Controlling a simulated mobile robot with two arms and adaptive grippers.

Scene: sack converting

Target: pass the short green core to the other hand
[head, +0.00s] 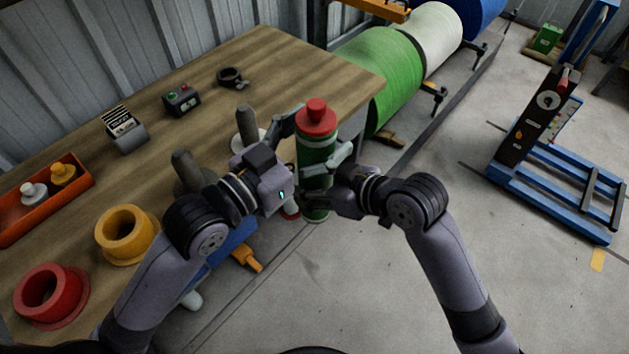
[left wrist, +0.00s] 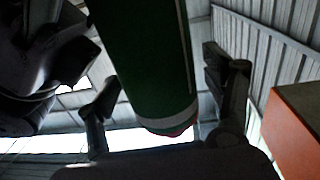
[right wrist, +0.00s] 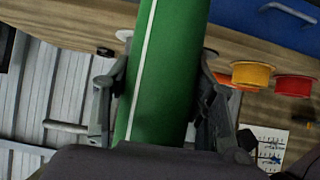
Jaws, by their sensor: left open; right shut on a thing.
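The short green core (head: 314,160) stands nearly upright in front of the table's right side, with a red cap on its top end and white bands. My right gripper (head: 331,174) is shut on it from the right. In the right wrist view its fingers lie on both sides of the core (right wrist: 165,75). My left gripper (head: 291,152) is open and reaches in from the left, above the right one's hold. In the left wrist view the core (left wrist: 145,60) passes between its spread fingers, with gaps on both sides. The left gripper's lower finger is partly hidden in the head view.
The wooden table (head: 230,55) carries a red ring (head: 45,295), a yellow ring (head: 125,235), an orange tray (head: 75,205), a button box (head: 181,99) and upright grey pegs near my left arm. Large rolls (head: 385,75) stand behind. A blue lift (head: 545,190) stands right, with clear floor before it.

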